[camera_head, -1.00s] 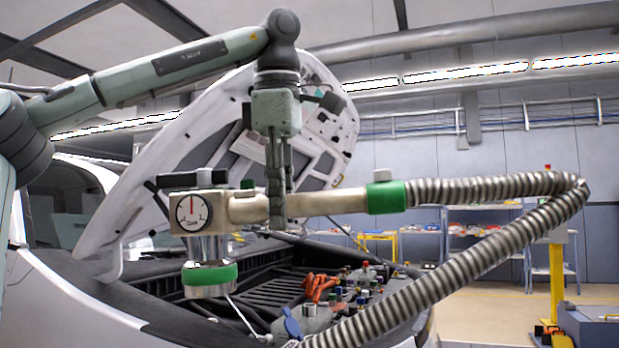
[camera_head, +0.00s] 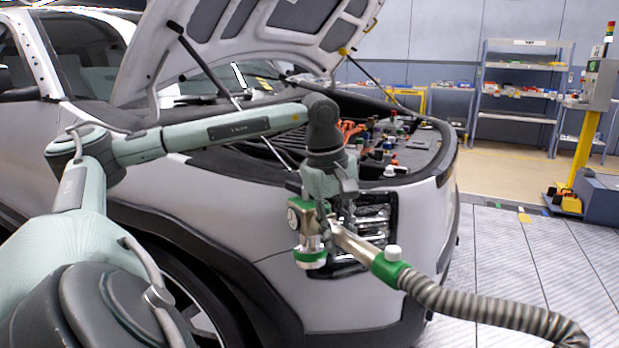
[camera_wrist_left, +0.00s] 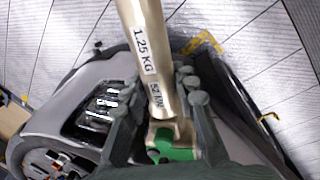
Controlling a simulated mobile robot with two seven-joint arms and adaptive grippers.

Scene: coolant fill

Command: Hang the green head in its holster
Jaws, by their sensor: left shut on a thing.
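The green head (camera_head: 311,222) is a metal filling head with a green ring at its lower end and a round gauge on its side. My left gripper (camera_head: 345,218) is shut on its handle and holds it in the air in front of the car's front corner. A green collar (camera_head: 389,268) joins the handle to a ribbed grey hose that runs to the lower right. In the left wrist view the fingers (camera_wrist_left: 155,100) clasp the pale handle (camera_wrist_left: 146,45), marked "1.25 KG". The green part (camera_wrist_left: 172,148) shows below. I see no holster. My right gripper is out of view.
The white car (camera_head: 240,240) with its raised hood (camera_head: 270,35) stands close behind the head. A yellow post (camera_head: 584,150) with a grey box and a blue-grey unit (camera_head: 595,210) stand at the right. Shelves (camera_head: 520,90) are behind.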

